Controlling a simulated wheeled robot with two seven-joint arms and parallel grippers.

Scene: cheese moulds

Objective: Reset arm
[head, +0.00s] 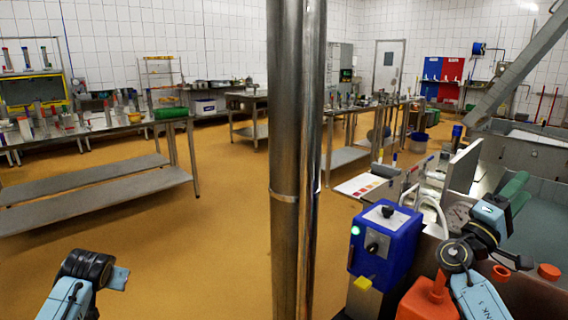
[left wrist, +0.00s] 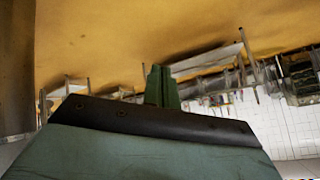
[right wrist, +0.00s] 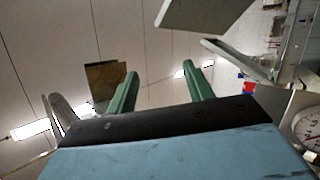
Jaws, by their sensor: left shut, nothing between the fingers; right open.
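My right arm comes in at the lower right of the head view. Its gripper (head: 517,190) shows green fingers, raised beside the gauge and the metal tank. In the right wrist view the two green fingers (right wrist: 160,88) stand wide apart with nothing between them. My left arm shows at the lower left of the head view, over the floor, with its fingers not clearly visible there. In the left wrist view the left gripper's green fingers (left wrist: 162,86) are pressed together and empty.
A vertical steel post (head: 285,160) stands in the middle. A blue control box (head: 385,245), orange bottle (head: 428,300) and round gauge (head: 458,216) are close to my right arm. A steel table (head: 95,190) stands at left. The yellow floor (head: 200,255) between is clear.

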